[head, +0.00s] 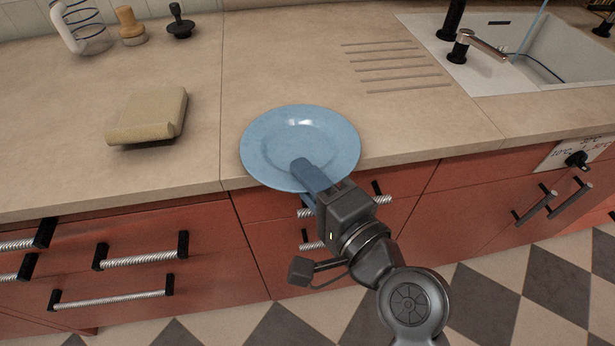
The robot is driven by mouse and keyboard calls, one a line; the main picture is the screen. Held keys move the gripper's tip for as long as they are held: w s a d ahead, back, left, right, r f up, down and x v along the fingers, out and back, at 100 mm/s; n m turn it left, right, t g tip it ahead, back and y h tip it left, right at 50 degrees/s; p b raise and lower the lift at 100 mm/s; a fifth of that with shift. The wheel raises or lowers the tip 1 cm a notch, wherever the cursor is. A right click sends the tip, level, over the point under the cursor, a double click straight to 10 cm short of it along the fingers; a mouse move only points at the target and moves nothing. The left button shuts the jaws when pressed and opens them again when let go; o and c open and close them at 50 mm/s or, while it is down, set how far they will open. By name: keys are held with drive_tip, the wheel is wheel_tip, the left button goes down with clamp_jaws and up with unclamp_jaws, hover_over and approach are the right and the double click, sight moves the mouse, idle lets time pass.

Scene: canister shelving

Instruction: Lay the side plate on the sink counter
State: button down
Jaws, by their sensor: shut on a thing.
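The side plate (301,139) is light blue and round. It shows in the head view at the front edge of the sink counter (290,60), its near part reaching past the edge. It looks roughly level; whether it touches the counter or is just above it, I cannot tell. My gripper (305,173) is shut on the near rim of the plate, coming from the front.
A beige block (148,116) lies on the counter to the left. A sink (560,50) with a faucet (480,46) is at the right, beside drain grooves (400,70). A wooden stamp-like item (130,27) and a black one (179,22) stand at the back left. Red drawers are below.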

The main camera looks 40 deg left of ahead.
drive_tip(key=c, duration=0.9)
unclamp_jaws()
drive_tip(key=shift+o, duration=0.2)
drive_tip(key=shift+f, duration=0.1)
drive_tip(key=v, duration=0.7)
